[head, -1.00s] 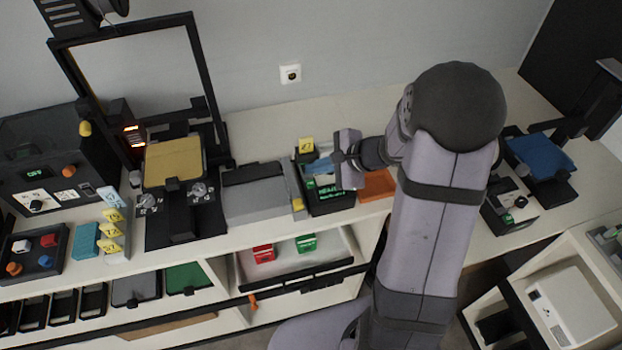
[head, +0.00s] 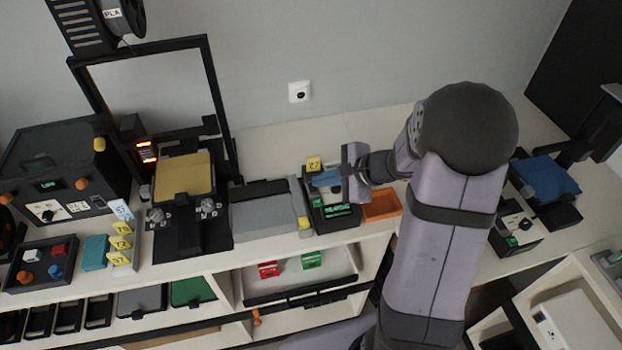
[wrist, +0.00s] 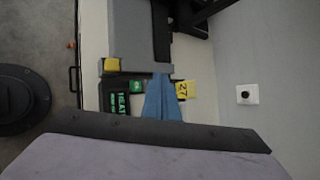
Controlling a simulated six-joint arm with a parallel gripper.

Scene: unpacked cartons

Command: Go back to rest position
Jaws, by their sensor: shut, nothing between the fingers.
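My gripper (head: 316,181) is at the middle of the head view, reaching left from my arm over a small black device (head: 343,223) with a lit green display. The blue tapered part in front of its grey body looks like its closed fingers, and nothing shows held between them. In the wrist view the blue fingers (wrist: 162,80) point up the picture over the bench, beside the black device (wrist: 101,97) and a yellow number tag (wrist: 182,90). I cannot tell whether the fingers touch the device.
An orange tray (head: 381,205) lies just right of the device, under my forearm. A grey box (head: 265,210) stands to the left, with a framed machine holding a yellow plate (head: 184,175) beyond it. A blue-topped device (head: 545,177) is at right. The bench behind is clear.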

